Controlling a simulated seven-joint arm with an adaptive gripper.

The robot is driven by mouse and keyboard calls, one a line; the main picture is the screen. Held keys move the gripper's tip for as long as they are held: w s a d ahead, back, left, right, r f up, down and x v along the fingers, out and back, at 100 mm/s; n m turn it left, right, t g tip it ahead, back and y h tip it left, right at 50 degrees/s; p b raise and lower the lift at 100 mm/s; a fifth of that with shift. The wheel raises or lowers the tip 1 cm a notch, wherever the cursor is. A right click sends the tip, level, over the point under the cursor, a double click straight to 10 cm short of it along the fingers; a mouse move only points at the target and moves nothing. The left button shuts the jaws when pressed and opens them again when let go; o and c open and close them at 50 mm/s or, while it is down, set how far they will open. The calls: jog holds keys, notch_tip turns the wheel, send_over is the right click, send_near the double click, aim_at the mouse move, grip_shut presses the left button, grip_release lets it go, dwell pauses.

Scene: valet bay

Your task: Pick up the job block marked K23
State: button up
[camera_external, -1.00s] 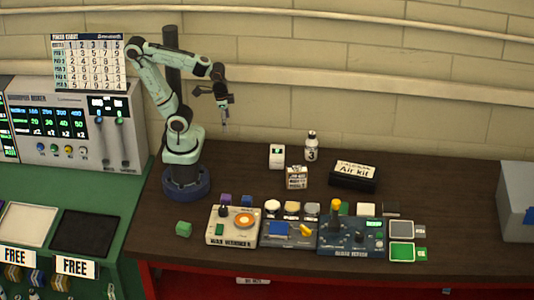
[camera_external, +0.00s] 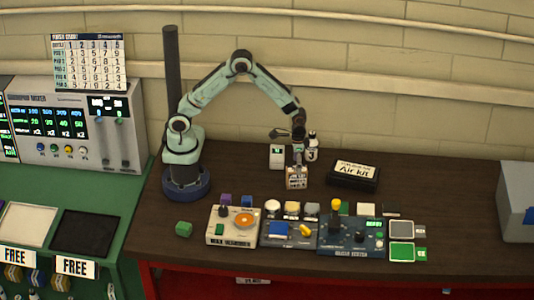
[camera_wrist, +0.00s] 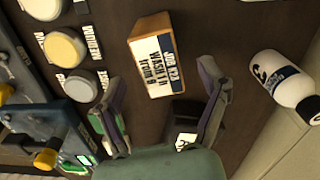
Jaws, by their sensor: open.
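The job block (camera_external: 297,181) is a small box with a tan side and a white label, standing on the dark bench. In the wrist view the block (camera_wrist: 153,52) lies just beyond my fingertips; its label reads "JOB", "WASH" and "6 min", and its code looks like K23 but is blurred. My gripper (camera_external: 298,160) is right above the block in the external view and overlaps its upper part. In the wrist view my gripper (camera_wrist: 160,80) has its two fingers spread wide with nothing between the tips. Contact with the block cannot be told.
A white bottle (camera_external: 313,149) marked 3 stands close behind and to the right, also in the wrist view (camera_wrist: 287,80). A white box (camera_external: 277,156) stands behind-left. The Air kit case (camera_external: 353,175) lies right. Wax discs (camera_external: 272,206) and a blue machine (camera_external: 352,237) are in front.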

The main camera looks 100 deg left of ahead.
aim_at(295, 175)
notch_tip(295, 175, down, 5)
jog(key=shift+f, duration=0.15)
jog(key=c, duration=1.3)
